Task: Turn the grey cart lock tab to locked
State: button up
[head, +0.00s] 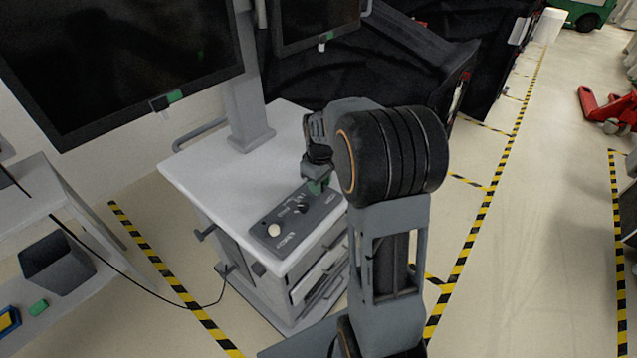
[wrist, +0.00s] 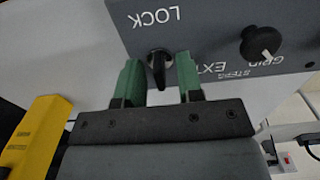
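The lock tab (wrist: 158,64) is a small dark tab on a round base, below the upside-down word LOCK on the grey control panel (wrist: 215,22). It points toward my gripper in the wrist view. My gripper (wrist: 158,78) is open, with one green finger on each side of the tab and a visible gap on both sides. In the head view my gripper (head: 318,186) reaches down to the far end of the panel (head: 284,240) on the white-topped cart (head: 205,170). The tab is hidden there by the gripper.
A black knob with a light pointer (wrist: 262,44) sits beside the tab on the panel. A cream knob (head: 273,230) is at the panel's near end. The monitor post (head: 246,110) stands behind. A black cable (head: 150,288) runs along the floor at left.

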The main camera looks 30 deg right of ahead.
jog(key=shift+c, duration=0.2)
grip_shut()
jog(key=shift+m, duration=0.3)
jog(key=m, duration=0.8)
jog(key=shift+m, duration=0.3)
jog(key=m, duration=0.4)
jog(key=shift+m+b, duration=0.3)
jog(key=shift+m, duration=1.9)
